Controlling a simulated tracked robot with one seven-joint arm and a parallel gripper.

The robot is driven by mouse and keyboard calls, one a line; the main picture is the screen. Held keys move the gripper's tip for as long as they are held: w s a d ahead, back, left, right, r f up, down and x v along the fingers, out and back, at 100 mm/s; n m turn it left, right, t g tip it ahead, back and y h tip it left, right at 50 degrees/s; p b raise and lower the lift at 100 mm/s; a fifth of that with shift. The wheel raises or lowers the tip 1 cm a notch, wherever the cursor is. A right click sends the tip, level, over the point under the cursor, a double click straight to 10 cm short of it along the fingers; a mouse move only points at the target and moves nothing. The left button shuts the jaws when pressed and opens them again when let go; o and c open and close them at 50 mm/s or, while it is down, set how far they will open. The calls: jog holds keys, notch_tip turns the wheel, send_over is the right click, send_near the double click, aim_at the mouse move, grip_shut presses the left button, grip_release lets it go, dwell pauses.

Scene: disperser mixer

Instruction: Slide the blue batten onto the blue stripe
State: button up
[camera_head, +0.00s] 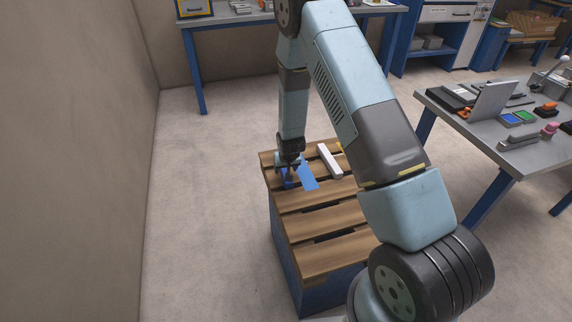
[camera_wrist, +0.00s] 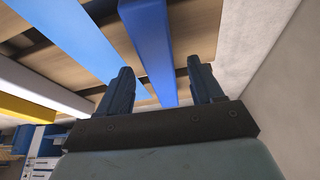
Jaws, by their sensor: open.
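The blue batten (camera_head: 287,178) lies on a slatted wooden top, partly hidden by my gripper (camera_head: 289,163) in the head view. In the wrist view the dark blue batten (camera_wrist: 150,40) runs lengthwise between the two fingers of my gripper (camera_wrist: 160,70). The fingers are open, with a visible gap on either side of it. The light blue stripe (camera_head: 308,176) is on the slats just right of the batten. In the wrist view the stripe (camera_wrist: 75,35) is left of the batten, apart from it and roughly parallel.
A white batten (camera_head: 329,160) lies right of the stripe, with a bit of yellow (camera_head: 340,147) beyond it. The slatted top (camera_head: 325,220) is bare toward the front. A wall (camera_head: 75,160) stands at left, a cluttered grey table (camera_head: 500,150) at right.

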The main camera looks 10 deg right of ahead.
jog(key=shift+x, duration=0.85)
jog(key=shift+c, duration=0.4)
jog(key=c, duration=1.1)
jog(key=shift+o, duration=0.2)
jog(key=shift+w+d, duration=0.2)
jog(key=shift+d, duration=1.65)
jog(key=shift+w+d, duration=0.2)
jog(key=shift+d, duration=1.7)
jog(key=shift+d, duration=0.1)
jog(key=o, duration=1.2)
jog(key=shift+r, duration=0.15)
